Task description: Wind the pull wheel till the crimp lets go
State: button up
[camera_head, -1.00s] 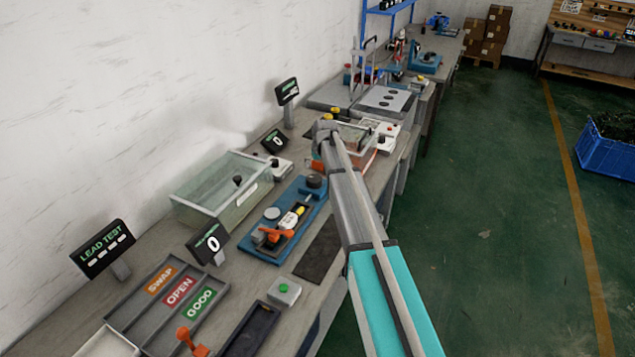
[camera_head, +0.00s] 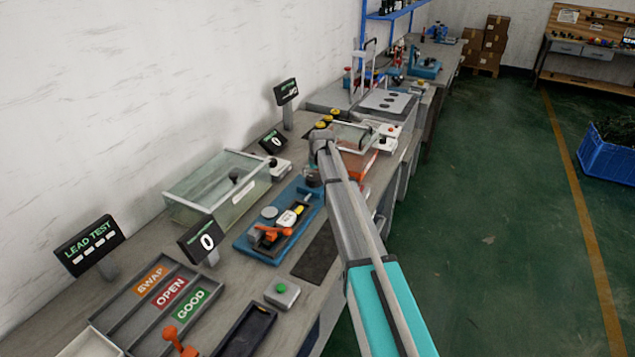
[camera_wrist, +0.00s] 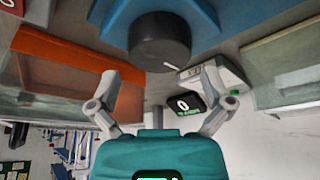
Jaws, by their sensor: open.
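The pull wheel, a black round knob (camera_wrist: 160,38) with a small white mark on its rim, shows at the top middle of the wrist view. It sits at the far end of the blue pull fixture (camera_head: 243,246). In the head view my gripper (camera_head: 314,176) covers most of the wheel. In the wrist view my gripper (camera_wrist: 160,78) is open, its fingers spread on either side of the wheel's line, apart from it. An orange lever (camera_head: 270,233) and a white-and-yellow piece (camera_head: 288,217) sit on the fixture. The display (camera_head: 203,243) beside it reads 0.
A clear-lidded box (camera_head: 215,187) stands behind the fixture. An orange-based station (camera_head: 357,162) is close beyond my gripper. A sorting tray (camera_head: 150,320) and a green button box (camera_head: 282,293) are nearer. A dark mat (camera_head: 315,256) lies in front of the fixture.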

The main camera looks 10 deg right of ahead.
jog(key=shift+b+x, duration=1.05)
jog(key=shift+x, duration=0.4)
jog(key=c, duration=0.8)
jog(key=shift+d, duration=0.3)
jog(key=shift+a, duration=0.15)
